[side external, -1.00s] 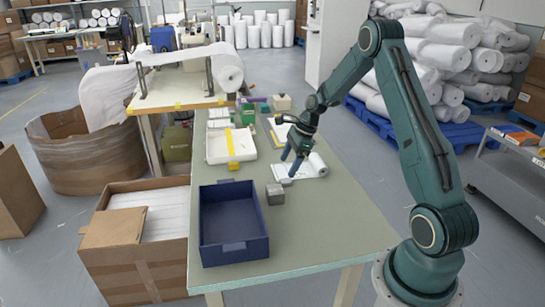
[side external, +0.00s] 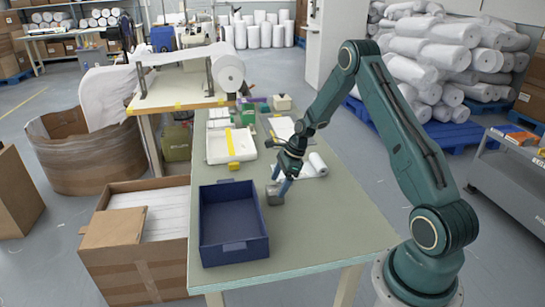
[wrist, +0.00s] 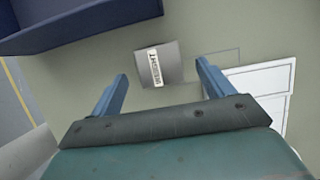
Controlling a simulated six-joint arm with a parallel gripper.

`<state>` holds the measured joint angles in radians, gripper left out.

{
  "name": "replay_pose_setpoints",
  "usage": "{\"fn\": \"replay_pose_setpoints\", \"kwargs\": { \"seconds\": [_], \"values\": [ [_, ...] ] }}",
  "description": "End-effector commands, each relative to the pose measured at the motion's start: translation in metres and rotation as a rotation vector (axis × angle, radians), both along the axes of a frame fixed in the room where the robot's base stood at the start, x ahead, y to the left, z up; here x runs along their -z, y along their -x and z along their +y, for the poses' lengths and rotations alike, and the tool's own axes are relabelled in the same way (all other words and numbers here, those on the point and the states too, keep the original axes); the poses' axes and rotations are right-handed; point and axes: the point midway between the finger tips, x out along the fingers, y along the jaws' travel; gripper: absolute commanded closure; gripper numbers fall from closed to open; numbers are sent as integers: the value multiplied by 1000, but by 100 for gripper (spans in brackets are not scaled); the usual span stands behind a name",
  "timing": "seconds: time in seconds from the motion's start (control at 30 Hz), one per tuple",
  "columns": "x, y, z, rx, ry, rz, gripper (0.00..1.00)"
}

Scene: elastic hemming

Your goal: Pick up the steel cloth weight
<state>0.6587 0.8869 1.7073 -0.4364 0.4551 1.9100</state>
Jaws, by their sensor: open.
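The steel cloth weight (side external: 273,199) is a small grey block on the green table, just right of the blue bin. In the wrist view the weight (wrist: 171,62) shows a white label with dark lettering and lies ahead, between the lines of the two fingers. My gripper (side external: 280,187) is open, pointing down at the weight, with its blue fingers partly covering it in the side view. In the wrist view my gripper (wrist: 161,70) has empty space between its fingers.
The open blue bin (side external: 233,246) stands close on the left of the weight. A white roll with a sheet (side external: 316,166) lies just behind on the right. The table's front right is clear.

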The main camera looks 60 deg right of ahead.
Motion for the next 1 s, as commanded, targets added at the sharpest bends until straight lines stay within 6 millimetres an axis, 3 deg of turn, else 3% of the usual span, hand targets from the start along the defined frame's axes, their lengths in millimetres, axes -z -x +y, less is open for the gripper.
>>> {"fn": "replay_pose_setpoints", "kwargs": {
  "seconds": [0.37,0.9,0.93,1.0],
  "values": [
    [35,-10,11,0,0,1,20],
    [37,-11,12,0,0,0,20],
    [37,-11,12,0,0,0,22],
    [37,-11,12,0,0,0,36]
  ]
}}
